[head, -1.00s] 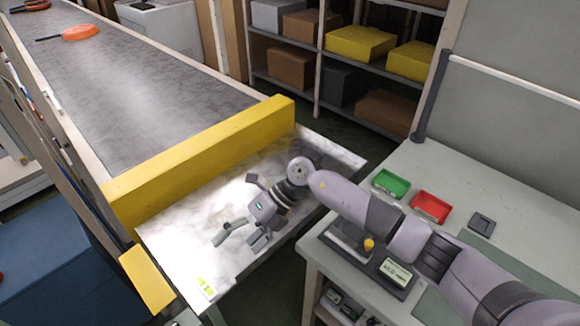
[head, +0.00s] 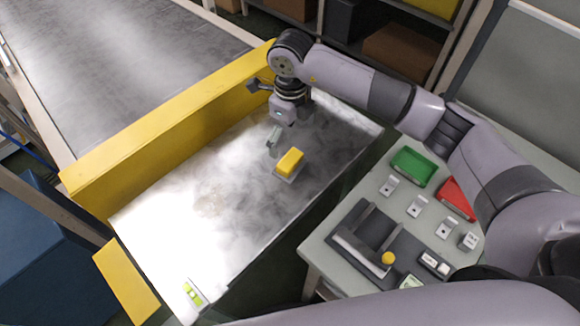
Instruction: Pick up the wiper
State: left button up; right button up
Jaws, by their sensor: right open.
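The wiper (head: 289,161), a yellow block on a pale grey base, lies on the shiny metal plate (head: 225,215) at the end of the conveyor. My right gripper (head: 274,142) is open, just behind and to the left of the wiper in the picture, with a visible finger pointing down. A small gap seems to separate that finger from the wiper. The other finger is largely hidden. My left gripper is not in view.
A yellow barrier (head: 165,130) stands between the plate and the conveyor belt (head: 110,60). At the right, a workbench (head: 335,285) holds a green tray (head: 413,167), a red tray (head: 455,197) and a dark scale-like device (head: 372,235). A yellow-green item (head: 193,293) lies at the plate's near corner.

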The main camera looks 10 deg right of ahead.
jog(key=b, duration=0.2)
send_over(289, 158)
notch_tip(289, 158, down, 4)
jog(key=shift+s+d+f, duration=0.1)
jog(key=shift+s+d, duration=0.05)
jog(key=shift+f, duration=0.7)
jog(key=shift+f+b, duration=0.3)
jog(key=f+b, duration=0.1)
jog(key=f, duration=0.1)
jog(key=f+b, duration=0.1)
jog(key=f, duration=0.1)
jog(key=shift+a+f+b, duration=0.2)
jog(key=shift+f+b, duration=0.05)
jog(key=shift+b, duration=0.15)
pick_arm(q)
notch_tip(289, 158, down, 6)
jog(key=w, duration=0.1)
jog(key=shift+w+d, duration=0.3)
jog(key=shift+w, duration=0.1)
pick_arm(e)
jog(key=shift+r, duration=0.1)
jog(key=shift+c, duration=0.2)
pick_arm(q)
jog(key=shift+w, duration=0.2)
pick_arm(e)
jog(key=c, duration=1.4)
jog(key=shift+c, duration=0.2)
